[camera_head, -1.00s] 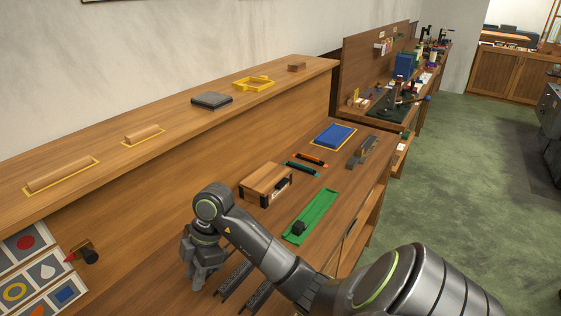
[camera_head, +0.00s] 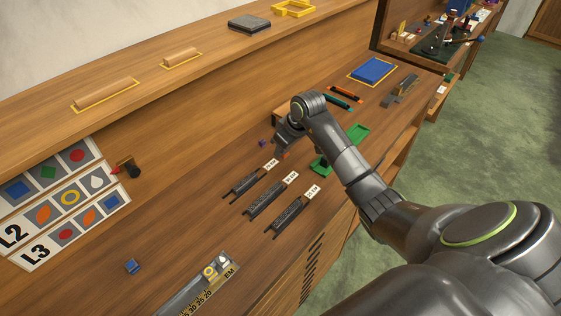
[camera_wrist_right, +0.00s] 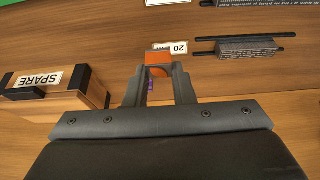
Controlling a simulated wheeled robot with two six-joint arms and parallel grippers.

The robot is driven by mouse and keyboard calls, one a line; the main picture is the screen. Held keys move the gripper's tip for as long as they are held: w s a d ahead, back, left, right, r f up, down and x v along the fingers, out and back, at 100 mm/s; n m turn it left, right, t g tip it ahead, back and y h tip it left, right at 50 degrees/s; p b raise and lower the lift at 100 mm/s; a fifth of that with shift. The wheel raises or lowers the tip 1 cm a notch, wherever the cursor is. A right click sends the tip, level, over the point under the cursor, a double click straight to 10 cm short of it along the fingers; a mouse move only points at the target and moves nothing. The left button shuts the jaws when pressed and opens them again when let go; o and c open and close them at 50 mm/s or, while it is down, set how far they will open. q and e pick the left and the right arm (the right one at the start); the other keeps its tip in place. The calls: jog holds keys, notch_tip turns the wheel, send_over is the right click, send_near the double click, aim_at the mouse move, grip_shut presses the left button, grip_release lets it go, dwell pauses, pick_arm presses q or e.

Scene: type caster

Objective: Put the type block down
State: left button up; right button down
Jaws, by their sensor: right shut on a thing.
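My right gripper (camera_head: 283,143) is above the bench near the far ends of the dark racks. It is shut on a small type block (camera_wrist_right: 158,62), whose orange face shows between the fingertips in the right wrist view. A small purple block (camera_head: 263,142) lies on the bench beside the gripper, and a bit of purple also shows between the fingers in the wrist view. A small blue block (camera_head: 132,266) lies on the bench, lower left. My left gripper is not in view.
Three dark racks with white labels (camera_head: 270,197) lie side by side. A wooden box labelled SPARE (camera_wrist_right: 45,90) stands near the gripper. A ruled stick (camera_head: 205,285) holds yellow and white pieces at the front. Shape cards (camera_head: 60,205) are at left. Bench between is bare.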

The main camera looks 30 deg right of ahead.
aim_at(285, 157)
jog(key=shift+f+p, duration=0.4)
jog(key=shift+f, duration=2.2)
jog(key=shift+f, duration=0.1)
jog(key=c, duration=1.2)
grip_release()
jog(key=shift+c, duration=0.2)
